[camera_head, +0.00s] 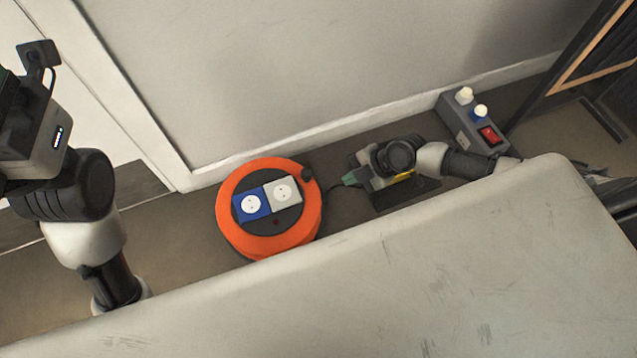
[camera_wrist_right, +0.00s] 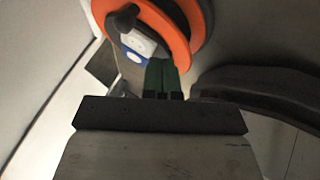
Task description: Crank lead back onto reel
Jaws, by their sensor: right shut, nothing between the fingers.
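The orange cable reel (camera_head: 231,220) lies on the floor by the wall, with a blue and a white socket on its hub. Its dark crank knob (camera_head: 307,173) is at the upper right of the reel and also shows in the right wrist view (camera_wrist_right: 122,19). My right gripper (camera_head: 350,179) is just right of the reel, apart from the knob. Its green fingers (camera_wrist_right: 162,76) are shut and empty. A thin dark line, perhaps the lead, runs between reel and gripper. My left gripper (camera_head: 12,125) is at the left edge, its fingertips out of view.
A dark framed rack (camera_head: 573,62) is at the upper right. A large pale surface (camera_head: 400,270) fills the foreground. The wall is close behind the reel.

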